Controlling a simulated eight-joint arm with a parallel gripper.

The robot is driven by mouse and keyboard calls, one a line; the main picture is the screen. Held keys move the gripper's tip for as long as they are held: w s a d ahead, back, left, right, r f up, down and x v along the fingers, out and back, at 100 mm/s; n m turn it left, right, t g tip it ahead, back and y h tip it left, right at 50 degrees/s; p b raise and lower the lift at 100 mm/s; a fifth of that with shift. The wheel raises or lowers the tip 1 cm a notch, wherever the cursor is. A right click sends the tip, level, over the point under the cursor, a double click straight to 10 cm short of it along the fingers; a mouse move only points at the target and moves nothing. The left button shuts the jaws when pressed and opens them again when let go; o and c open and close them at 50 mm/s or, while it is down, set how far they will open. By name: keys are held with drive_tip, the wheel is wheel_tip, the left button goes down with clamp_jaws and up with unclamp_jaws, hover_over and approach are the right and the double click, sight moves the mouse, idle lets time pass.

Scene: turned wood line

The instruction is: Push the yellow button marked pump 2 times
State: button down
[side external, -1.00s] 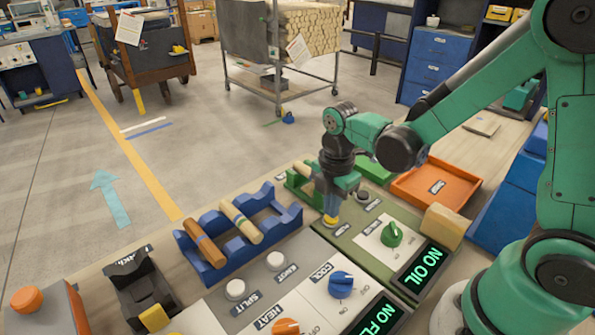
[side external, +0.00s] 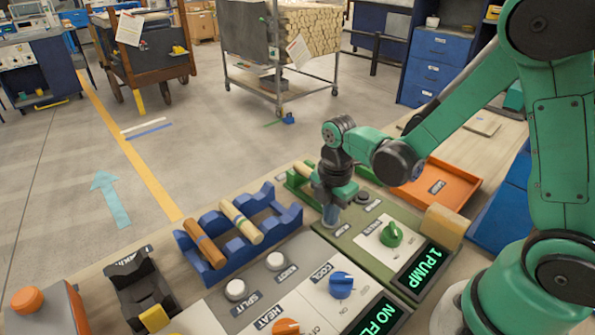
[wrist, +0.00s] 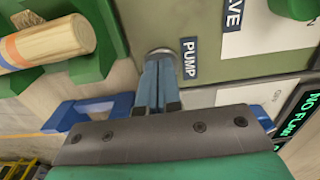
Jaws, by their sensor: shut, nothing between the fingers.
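My gripper (side external: 330,216) is shut and points down at the green panel (side external: 352,245), with nothing held. In the wrist view its blue fingertips (wrist: 160,58) are over the pump button's spot, beside the PUMP label (wrist: 189,58). A grey metal ring (wrist: 158,51) shows just around the fingertips. The yellow button itself is hidden under them in both current views, so I cannot see how far it is pressed. The panel's display (side external: 428,268) reads "1 PUMP".
A dark round button (side external: 362,197) and a green knob (side external: 394,235) are close by on the panel. A blue rack (side external: 290,215) with wooden rods stands to the left. A green holder with a wooden piece (wrist: 48,47) is near the gripper. An orange tray (side external: 463,193) lies behind.

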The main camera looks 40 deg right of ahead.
drive_tip(key=shift+f, duration=0.1)
wheel_tip(320, 180, up, 14)
idle(0.6)
idle(2.4)
drive_tip(key=t+y, duration=0.1)
drive_tip(key=t, duration=0.1)
drive_tip(key=f+t+y, duration=0.1)
drive_tip(key=y, duration=0.1)
drive_tip(key=f+m+t+y, duration=0.1)
drive_tip(key=t, duration=0.1)
drive_tip(key=shift+s+d+f+t+y, duration=0.1)
drive_tip(key=shift+s+d+t+y, duration=0.05)
drive_tip(key=shift+d+t+y, duration=0.2)
drive_tip(key=shift+a+f, duration=0.1)
drive_tip(key=shift+f, duration=4.35)
